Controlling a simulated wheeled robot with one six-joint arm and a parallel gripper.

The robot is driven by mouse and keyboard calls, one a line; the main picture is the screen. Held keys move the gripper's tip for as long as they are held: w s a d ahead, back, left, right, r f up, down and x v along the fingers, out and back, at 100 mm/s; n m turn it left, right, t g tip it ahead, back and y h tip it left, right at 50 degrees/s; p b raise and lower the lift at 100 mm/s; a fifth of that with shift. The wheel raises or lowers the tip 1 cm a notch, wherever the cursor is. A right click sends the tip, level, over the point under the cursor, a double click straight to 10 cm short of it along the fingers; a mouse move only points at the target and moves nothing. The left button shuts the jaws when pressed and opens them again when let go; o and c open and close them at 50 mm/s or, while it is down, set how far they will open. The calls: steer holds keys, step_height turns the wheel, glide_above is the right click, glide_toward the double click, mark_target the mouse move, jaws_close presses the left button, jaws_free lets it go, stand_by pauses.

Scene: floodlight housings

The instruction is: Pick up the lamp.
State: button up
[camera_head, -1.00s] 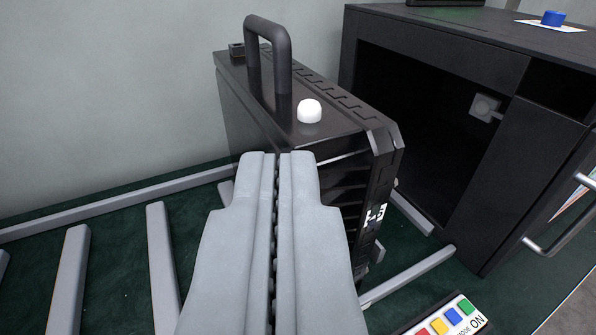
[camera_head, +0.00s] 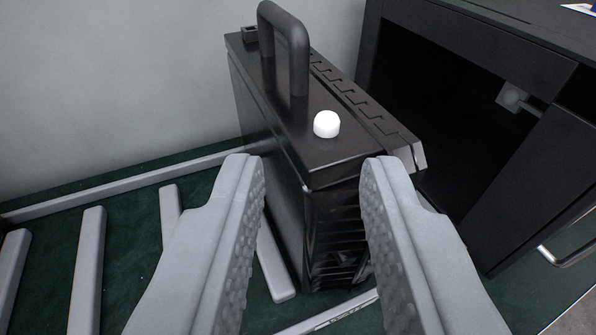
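The lamp (camera_head: 290,155) is a black floodlight housing standing upright near the middle of the view. It has a dark arched handle (camera_head: 297,62) on top and a white round knob (camera_head: 327,124) near its close end. Ribbed fins show on its near face. My gripper (camera_head: 308,168) is open and empty, in front of the lamp. The left finger appears to the left of the near end and the right finger overlaps its right side in the picture. I cannot tell whether either finger touches it. The lamp's lower right part is hidden behind the right finger.
A black open-fronted cabinet (camera_head: 518,48) stands at the right, with a metal bar handle and a small grey fitting (camera_head: 513,97) inside. Grey rails (camera_head: 88,268) lie on the green surface (camera_head: 130,245) at the left. A grey wall (camera_head: 110,80) is behind.

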steer(key=w+d+r+n+g+y, duration=0.1)
steer(key=w+r+g, duration=0.2)
steer(key=w, duration=0.3)
steer(key=w+d+r+g+y, duration=0.1)
steer(key=w+r+g, duration=0.3)
steer(key=w, duration=0.3)
steer(key=n+g+y, duration=0.3)
steer(key=g, duration=0.2)
glide_toward(282, 9)
steer(key=shift+n, duration=0.3)
steer(key=x, duration=0.7)
steer(key=shift+s+f, duration=0.1)
steer(key=shift+f, duration=0.35)
steer(key=shift+x, duration=2.6)
steer(key=shift+a+r, duration=0.1)
jaws_close()
steer(key=shift+r, duration=0.15)
